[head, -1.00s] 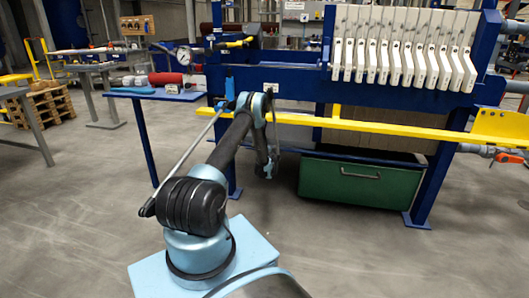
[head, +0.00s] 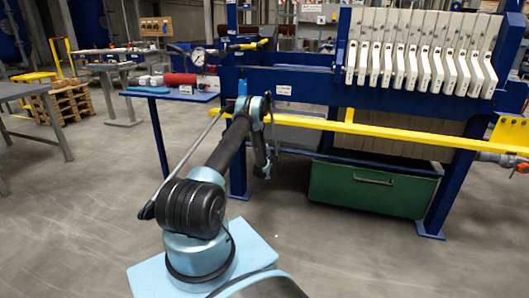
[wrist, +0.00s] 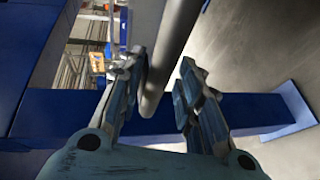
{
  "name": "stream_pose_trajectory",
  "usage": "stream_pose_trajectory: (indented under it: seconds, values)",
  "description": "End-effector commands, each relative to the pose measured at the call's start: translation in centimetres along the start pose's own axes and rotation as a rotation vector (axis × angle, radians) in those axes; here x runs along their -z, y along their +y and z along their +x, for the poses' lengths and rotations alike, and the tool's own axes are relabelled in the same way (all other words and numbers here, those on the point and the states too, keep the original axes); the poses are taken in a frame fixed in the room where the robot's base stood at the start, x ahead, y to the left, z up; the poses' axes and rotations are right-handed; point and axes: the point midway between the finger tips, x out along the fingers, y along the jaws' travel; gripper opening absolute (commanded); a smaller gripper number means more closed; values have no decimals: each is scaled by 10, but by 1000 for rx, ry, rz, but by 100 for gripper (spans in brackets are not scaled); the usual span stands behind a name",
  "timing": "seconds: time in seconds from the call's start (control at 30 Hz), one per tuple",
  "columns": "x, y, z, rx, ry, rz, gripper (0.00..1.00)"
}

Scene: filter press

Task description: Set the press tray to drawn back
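The green press tray (head: 368,188) with a bar handle (head: 374,181) on its front sits low under the filter press, between its blue legs. I cannot tell how far in or out it stands. My gripper (head: 262,170) hangs down at the end of my arm, left of the tray in the head view and apart from its handle. In the wrist view my gripper (wrist: 163,98) has its two fingers spread, with nothing held. A grey round bar (wrist: 170,50) shows in the gap beyond them; contact is unclear. The tray is not recognisable in the wrist view.
A yellow rail (head: 330,123) crosses the press above the tray. White filter plates (head: 420,65) hang above. A blue leg (head: 440,200) stands to the tray's right; another blue leg (wrist: 240,108) crosses the wrist view. A blue side table (head: 160,95) stands left. The floor in front is clear.

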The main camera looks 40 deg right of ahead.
Motion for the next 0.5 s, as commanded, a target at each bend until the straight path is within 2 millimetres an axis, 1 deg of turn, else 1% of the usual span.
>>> stream_pose_trajectory:
  seconds: [0.1,0.33,0.43,0.5]
  values:
    - [-4,1,-1,-1,-5,1,36]
    - [-6,2,-3,-2,-8,2,36]
    - [-7,2,-10,-2,-8,2,36]
    - [-7,2,-19,-2,-8,2,36]
